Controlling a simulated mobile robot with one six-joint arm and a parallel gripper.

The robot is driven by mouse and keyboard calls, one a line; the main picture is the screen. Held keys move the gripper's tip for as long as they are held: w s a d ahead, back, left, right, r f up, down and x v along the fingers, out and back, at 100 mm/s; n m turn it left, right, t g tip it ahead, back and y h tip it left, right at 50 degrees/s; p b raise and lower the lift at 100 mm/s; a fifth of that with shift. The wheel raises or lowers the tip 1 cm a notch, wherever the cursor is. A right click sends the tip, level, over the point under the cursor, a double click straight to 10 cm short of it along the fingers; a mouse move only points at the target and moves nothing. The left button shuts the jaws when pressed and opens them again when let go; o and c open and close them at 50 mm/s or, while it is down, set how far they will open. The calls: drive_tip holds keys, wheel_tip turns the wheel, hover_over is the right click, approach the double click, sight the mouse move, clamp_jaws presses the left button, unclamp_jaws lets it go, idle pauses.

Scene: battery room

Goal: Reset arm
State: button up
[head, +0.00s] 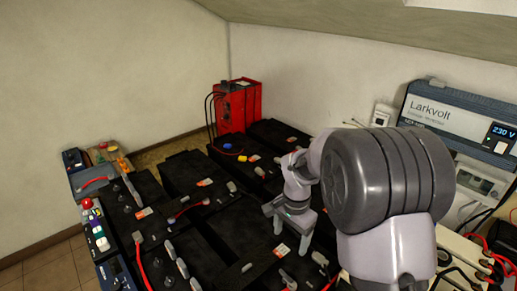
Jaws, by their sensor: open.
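My gripper (291,240) is in the head view right of centre, pointing down above the black batteries. Its fingers are apart and nothing shows between them. My arm's large grey joint fills the right middle and hides part of the scene behind it. Rows of black batteries (186,174) with terminals and short red cables lie below and left of my gripper. I cannot tell how far the fingertips are above the battery tops.
A red box (238,106) with black cables stands at the back. A Larkvolt inverter (455,118) is on the right wall. A grey bin with small items (92,182) and a panel with coloured buttons (95,225) are at left. Tiled floor (45,268) shows at lower left.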

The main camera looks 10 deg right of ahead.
drive_tip(key=s+a+r+n+t, duration=0.1)
drive_tip(key=s+r, duration=0.3)
drive_tip(key=r, duration=0.2)
drive_tip(key=s+r+n+t, duration=0.1)
drive_tip(key=s+r, duration=0.2)
drive_tip(key=r, duration=0.3)
drive_tip(key=s+a+r+n+t+y, duration=0.1)
drive_tip(key=s+r+n, duration=0.1)
drive_tip(key=s, duration=0.7)
drive_tip(key=s+a+r+n+t+y, duration=0.1)
drive_tip(key=s+a+r+n+t, duration=0.1)
drive_tip(key=s, duration=0.7)
drive_tip(key=shift+r+t+b, duration=0.3)
drive_tip(key=shift+r, duration=0.45)
drive_tip(key=shift+w, duration=0.1)
